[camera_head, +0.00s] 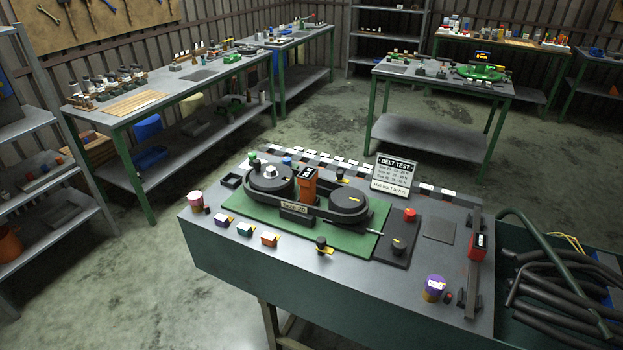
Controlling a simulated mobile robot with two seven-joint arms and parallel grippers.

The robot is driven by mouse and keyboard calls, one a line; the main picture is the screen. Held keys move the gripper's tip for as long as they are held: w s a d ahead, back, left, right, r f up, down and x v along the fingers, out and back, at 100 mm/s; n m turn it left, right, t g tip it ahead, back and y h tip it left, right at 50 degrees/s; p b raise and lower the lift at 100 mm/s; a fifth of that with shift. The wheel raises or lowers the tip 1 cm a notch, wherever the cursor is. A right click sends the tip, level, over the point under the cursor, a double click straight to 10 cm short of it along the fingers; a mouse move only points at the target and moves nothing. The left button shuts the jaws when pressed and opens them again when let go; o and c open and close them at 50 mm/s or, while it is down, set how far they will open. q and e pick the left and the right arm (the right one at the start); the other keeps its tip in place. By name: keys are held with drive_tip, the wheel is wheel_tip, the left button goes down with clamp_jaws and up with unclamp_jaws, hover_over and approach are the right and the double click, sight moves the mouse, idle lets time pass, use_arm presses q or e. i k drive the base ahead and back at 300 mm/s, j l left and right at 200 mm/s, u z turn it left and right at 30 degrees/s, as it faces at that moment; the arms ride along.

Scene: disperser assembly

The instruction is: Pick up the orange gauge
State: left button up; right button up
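An orange gauge (307,190) with a dark top and small white markings stands upright in the middle of the belt rig. It is between the left black pulley (270,178) and the right black pulley (348,201), inside the dark belt loop. Its base is partly hidden by the dark label block (296,210) in front. The rig sits on a green plate (250,213) on the near workbench (240,262). Neither of my grippers is in view.
Small coloured blocks, including an orange-topped one (270,240), line the bench front. A belt test sign (393,175) stands behind the rig. A red block (478,245) is on a rail at right. A bin of black hoses (560,285) adjoins the right side.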

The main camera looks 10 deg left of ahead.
sight(306, 179)
drive_tip(key=i+j, duration=0.15)
drive_tip(key=j, duration=0.25)
drive_tip(key=i+j, duration=0.15)
drive_tip(key=j, duration=0.25)
drive_tip(key=i+j, duration=0.15)
drive_tip(key=j, duration=0.2)
drive_tip(key=i+j, duration=0.15)
drive_tip(key=j, duration=0.25)
drive_tip(key=i+j, duration=0.15)
drive_tip(key=j, duration=0.25)
drive_tip(key=i+j, duration=0.15)
drive_tip(key=j, duration=0.25)
drive_tip(key=i+j+z, duration=0.1)
drive_tip(key=j, duration=0.3)
